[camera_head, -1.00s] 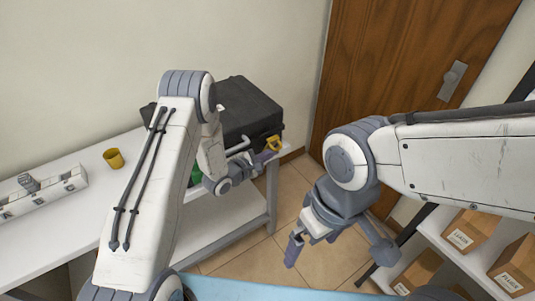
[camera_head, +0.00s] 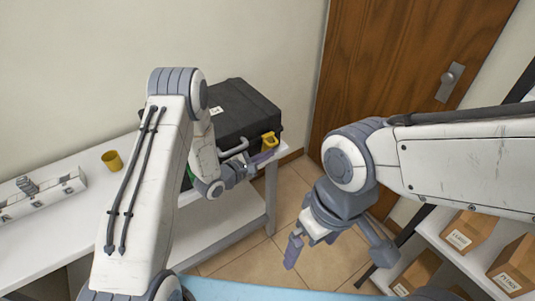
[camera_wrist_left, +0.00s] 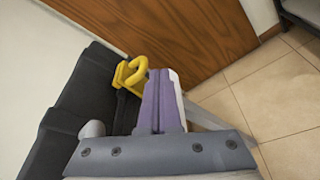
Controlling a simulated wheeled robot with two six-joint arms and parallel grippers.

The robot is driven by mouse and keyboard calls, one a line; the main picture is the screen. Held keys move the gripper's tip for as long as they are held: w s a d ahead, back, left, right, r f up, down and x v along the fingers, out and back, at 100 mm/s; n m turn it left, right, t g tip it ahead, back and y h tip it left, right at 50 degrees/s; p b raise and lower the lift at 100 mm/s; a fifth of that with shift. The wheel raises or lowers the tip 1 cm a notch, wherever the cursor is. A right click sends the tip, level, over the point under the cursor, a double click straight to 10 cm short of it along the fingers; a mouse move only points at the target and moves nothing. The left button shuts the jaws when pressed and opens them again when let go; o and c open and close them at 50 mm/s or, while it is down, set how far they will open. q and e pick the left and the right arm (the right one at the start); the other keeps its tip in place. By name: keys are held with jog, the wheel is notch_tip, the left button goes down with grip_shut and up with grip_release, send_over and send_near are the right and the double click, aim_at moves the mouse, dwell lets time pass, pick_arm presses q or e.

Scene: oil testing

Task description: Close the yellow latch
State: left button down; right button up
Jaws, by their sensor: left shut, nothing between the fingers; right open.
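The yellow latch (camera_head: 269,140) is on the front right part of the black case (camera_head: 240,112). It now lies closer to the case side in the head view. In the left wrist view the yellow latch (camera_wrist_left: 131,73) shows as a loop at the case edge, just beyond the fingertips. I cannot tell whether it is fully seated. My left gripper (camera_head: 264,157) has its purple fingers shut and empty, just below and beside the latch. Whether they touch it is unclear. My right gripper (camera_head: 312,241) is open and empty, pointing down over the floor.
The case stands on a white table (camera_head: 60,238), with a grey handle (camera_head: 236,150) on its front. A yellow cup (camera_head: 112,160) and a white rack (camera_head: 45,195) stand further left. A shelf with cardboard boxes (camera_head: 463,235) is at the right. A wooden door (camera_head: 400,70) is behind.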

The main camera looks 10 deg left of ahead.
pick_arm(q)
jog(key=v, duration=0.8)
jog(key=shift+a+f+b, duration=0.25)
jog(key=shift+a+b, duration=0.1)
jog(key=shift+b, duration=0.05)
jog(key=shift+s, duration=0.1)
jog(key=s+d+r+m+g+y+p, duration=0.1)
jog(key=s+d+r+m+g+y, duration=0.2)
jog(key=m, duration=0.4)
jog(key=s+d+r+m+g+y, duration=0.2)
jog(key=d+r+m+y, duration=0.1)
jog(key=r+m, duration=0.3)
jog(key=s+d+r+m+g+y, duration=0.1)
jog(key=s+r+m+g, duration=0.2)
jog(key=s+m, duration=0.4)
jog(key=s+r+m+g+y, duration=0.1)
jog(key=s+r+m+g, duration=0.3)
jog(key=s, duration=1.4)
jog(key=m, duration=0.2)
jog(key=shift+s+d+r+m+p, duration=0.2)
jog(key=shift+d+r+m+p, duration=0.1)
jog(key=shift+d+m+p, duration=0.1)
